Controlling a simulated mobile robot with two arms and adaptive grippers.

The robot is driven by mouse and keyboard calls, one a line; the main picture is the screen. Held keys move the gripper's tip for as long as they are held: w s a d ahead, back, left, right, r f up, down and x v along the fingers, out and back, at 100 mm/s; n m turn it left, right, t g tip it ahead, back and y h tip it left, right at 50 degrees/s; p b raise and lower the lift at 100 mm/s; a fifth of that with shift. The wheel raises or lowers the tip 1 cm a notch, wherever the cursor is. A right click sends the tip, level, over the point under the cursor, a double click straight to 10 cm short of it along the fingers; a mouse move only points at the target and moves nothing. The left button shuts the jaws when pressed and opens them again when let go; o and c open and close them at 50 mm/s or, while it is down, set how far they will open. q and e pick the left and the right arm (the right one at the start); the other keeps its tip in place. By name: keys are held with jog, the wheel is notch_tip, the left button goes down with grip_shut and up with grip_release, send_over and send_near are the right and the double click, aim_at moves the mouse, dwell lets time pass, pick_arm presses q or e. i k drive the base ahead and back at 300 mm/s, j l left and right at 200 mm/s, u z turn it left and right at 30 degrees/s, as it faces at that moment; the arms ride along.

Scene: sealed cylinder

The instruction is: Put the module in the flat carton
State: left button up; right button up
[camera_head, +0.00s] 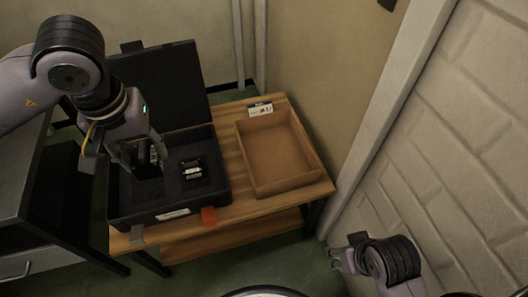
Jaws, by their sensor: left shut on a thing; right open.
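The flat carton (311,147) is a shallow open brown tray on the right of the wooden table, and it looks empty. A black case (224,186) stands open to its left, with dark foam inside. One small black module (191,168) with light markings sits in the foam. My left gripper (148,163) is over the left part of the case, shut on a dark module (154,154) with a light patch; the fingers hide much of it. I cannot tell whether it is clear of the foam. My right gripper (337,259) is open and empty, low beside the table.
The case's raised lid (165,80) stands behind it. A small white label or box (260,109) is at the carton's back edge. An orange tag (209,216) hangs at the table's (232,150) front edge. A wall rises close on the right, and a dark cabinet stands left.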

aim_at(275, 157)
jog(key=i+j+z, duration=0.2)
jog(key=j, duration=0.15)
jog(key=i+j+z, duration=0.2)
jog(key=j, duration=0.15)
jog(key=k+z, duration=0.1)
jog(key=z, duration=0.8)
